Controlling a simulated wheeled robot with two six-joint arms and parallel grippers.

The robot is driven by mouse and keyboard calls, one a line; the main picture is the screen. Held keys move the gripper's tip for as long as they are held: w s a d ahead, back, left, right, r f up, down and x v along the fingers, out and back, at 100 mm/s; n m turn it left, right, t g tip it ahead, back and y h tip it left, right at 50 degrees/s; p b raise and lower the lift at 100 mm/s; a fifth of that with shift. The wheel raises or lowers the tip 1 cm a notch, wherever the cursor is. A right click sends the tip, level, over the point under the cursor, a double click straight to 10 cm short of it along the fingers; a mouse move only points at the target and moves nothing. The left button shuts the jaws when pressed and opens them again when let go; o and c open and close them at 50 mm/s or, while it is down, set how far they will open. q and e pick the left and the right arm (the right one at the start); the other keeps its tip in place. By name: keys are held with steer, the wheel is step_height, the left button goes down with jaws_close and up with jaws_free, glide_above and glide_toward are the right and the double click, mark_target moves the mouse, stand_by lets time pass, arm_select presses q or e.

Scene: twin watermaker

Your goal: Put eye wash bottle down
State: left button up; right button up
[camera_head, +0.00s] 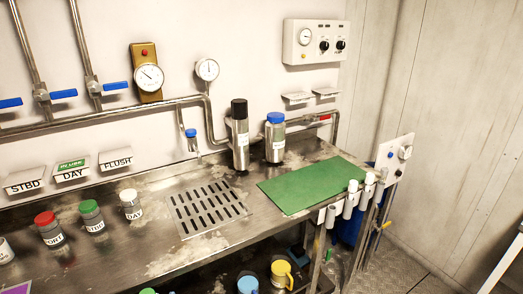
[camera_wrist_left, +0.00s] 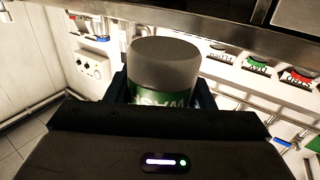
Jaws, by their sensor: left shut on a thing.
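My left gripper (camera_wrist_left: 163,92) is shut on a bottle (camera_wrist_left: 166,62) in the left wrist view, with a finger on each side of it. The bottle has a broad grey round end and a green label with white letters. The label is partly hidden by the gripper body, so I cannot read it whole. This view looks upside down, with the counter along the top. The held bottle and both grippers are out of the head view. A green mat (camera_head: 311,184) lies bare on the steel counter at the right.
A black-capped steel bottle (camera_head: 240,140) and a blue-capped one (camera_head: 275,140) stand behind the mat. A slotted drain (camera_head: 206,208) is left of it. Red-topped (camera_head: 48,229), green-topped (camera_head: 92,216) and white (camera_head: 130,204) canisters stand at left. Several grey tubes (camera_head: 349,203) line the right edge.

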arm_select(q)
steer(key=d, duration=0.1)
steer(key=d+r, duration=0.1)
steer(key=d, duration=0.1)
steer(key=d+r, duration=0.1)
steer(key=shift+w+d+r, duration=0.15)
